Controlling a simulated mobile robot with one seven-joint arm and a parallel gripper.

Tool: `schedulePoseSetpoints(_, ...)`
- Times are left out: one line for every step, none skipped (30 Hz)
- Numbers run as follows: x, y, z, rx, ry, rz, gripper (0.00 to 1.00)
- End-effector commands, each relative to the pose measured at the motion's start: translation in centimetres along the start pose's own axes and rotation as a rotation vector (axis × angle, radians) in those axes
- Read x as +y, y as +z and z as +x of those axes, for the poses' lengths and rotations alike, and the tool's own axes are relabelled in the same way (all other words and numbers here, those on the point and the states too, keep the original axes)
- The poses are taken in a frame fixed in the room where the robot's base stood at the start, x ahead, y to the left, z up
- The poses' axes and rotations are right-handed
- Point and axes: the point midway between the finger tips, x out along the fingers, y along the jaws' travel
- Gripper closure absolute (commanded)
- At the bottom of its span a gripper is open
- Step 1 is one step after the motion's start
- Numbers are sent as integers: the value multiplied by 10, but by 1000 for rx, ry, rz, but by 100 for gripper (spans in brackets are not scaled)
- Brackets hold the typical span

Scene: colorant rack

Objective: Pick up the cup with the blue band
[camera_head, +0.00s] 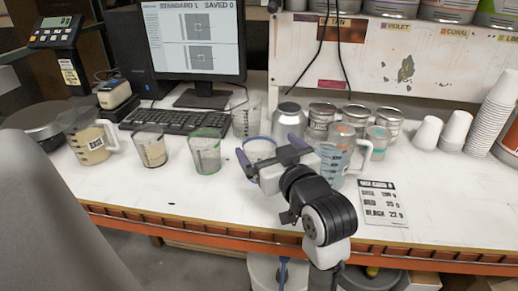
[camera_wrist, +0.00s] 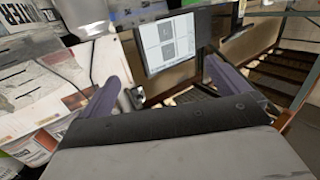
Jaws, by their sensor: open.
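The cup with the blue band (camera_head: 259,146) stands on the white counter in the head view, a clear cup with a blue-violet rim. My gripper (camera_head: 269,150) is open in front of it or over it, and its body hides the cup's lower part. The purple fingers spread to either side of the cup in this view; I cannot tell how far above or in front of it they are. In the wrist view the open fingers (camera_wrist: 168,85) frame the monitor, and I do not make out the cup between them.
A green-rimmed cup (camera_head: 205,155) and a dark-rimmed cup (camera_head: 151,150) stand to the left. A measuring jug (camera_head: 335,158) is close on the right. A clear cup (camera_head: 246,120) and a silver can (camera_head: 289,122) stand behind. A label card (camera_head: 383,203) lies right.

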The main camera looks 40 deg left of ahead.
Motion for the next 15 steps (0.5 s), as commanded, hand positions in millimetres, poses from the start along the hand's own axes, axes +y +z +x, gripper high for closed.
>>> schedulePoseSetpoints(7, 7, -7, -76, -7, 12, 0)
schedulePoseSetpoints(9, 14, -10, -117, -13, 17, 0)
schedulePoseSetpoints(11, 22, -15, -163, -21, 23, 0)
schedulePoseSetpoints(12, 27, -18, -193, -28, 26, 0)
schedulePoseSetpoints(13, 32, -21, -218, -33, 29, 0)
schedulePoseSetpoints(14, 37, -24, -245, -39, 31, 0)
schedulePoseSetpoints(15, 40, -25, -260, -43, 33, 0)
schedulePoseSetpoints(15, 42, -26, -273, -46, 35, 0)
schedulePoseSetpoints(15, 45, -24, -284, -49, 37, 0)
schedulePoseSetpoints(15, 47, -22, -289, -51, 38, 0)
schedulePoseSetpoints(14, 48, -18, -292, -53, 39, 0)
schedulePoseSetpoints(14, 51, -12, -294, -54, 40, 0)
schedulePoseSetpoints(13, 53, -6, -295, -55, 40, 0)
schedulePoseSetpoints(13, 55, 0, -295, -54, 39, 0)
schedulePoseSetpoints(12, 56, 8, -295, -55, 39, 0)
